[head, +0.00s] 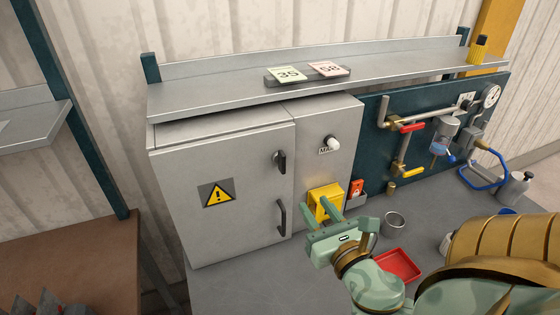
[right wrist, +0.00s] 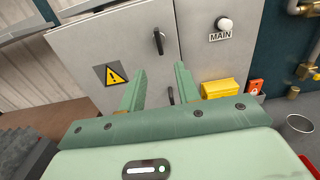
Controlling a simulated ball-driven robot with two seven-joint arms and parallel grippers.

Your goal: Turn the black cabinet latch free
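The black cabinet latch (head: 281,161) is on the upper right of the grey cabinet door (head: 240,200), near the door's edge. It stands roughly upright, and it also shows in the right wrist view (right wrist: 158,41). A black pull handle (head: 281,217) sits below it. The door looks closed. My right gripper (head: 323,217) is in front of and below the latch, apart from it. In the right wrist view its two fingers are spread with nothing between them, and the latch shows beyond them. My left gripper is not in view.
A yellow box (head: 325,202) is on the panel right of the door, behind my right gripper. A white MAIN knob (head: 333,143) sits above it. A red tray (head: 398,265) and a metal cup (head: 394,222) stand on the bench. A shelf (head: 220,93) overhangs the cabinet.

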